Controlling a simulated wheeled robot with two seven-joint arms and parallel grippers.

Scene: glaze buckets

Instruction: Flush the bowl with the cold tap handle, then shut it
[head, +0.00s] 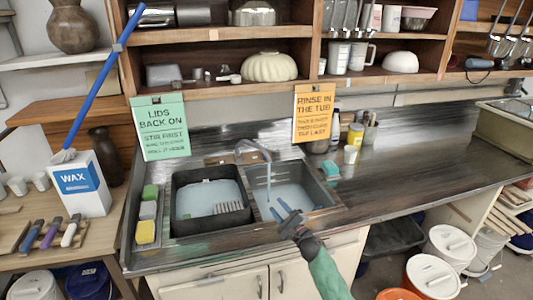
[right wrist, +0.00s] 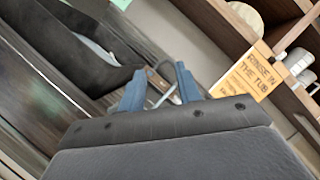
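The metal tap (head: 254,148) stands behind the double sink, its spout arching over the right bowl (head: 310,200). The right bowl looks pale blue inside. I cannot make out the cold handle at the tap's base. My right gripper (head: 281,209) is open and empty above the front of the right bowl, apart from the tap. In the right wrist view its blue fingers (right wrist: 159,88) stand apart, with the tap's spout (right wrist: 164,68) beyond them. My left gripper is not in view.
A dark tub (head: 179,207) fills the left sink place, beside sponges (head: 147,231). An orange sign (head: 314,113) and a green sign (head: 160,128) hang from the shelf above. Cups and bottles (head: 354,137) stand behind right. The counter (head: 410,165) to the right is clear.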

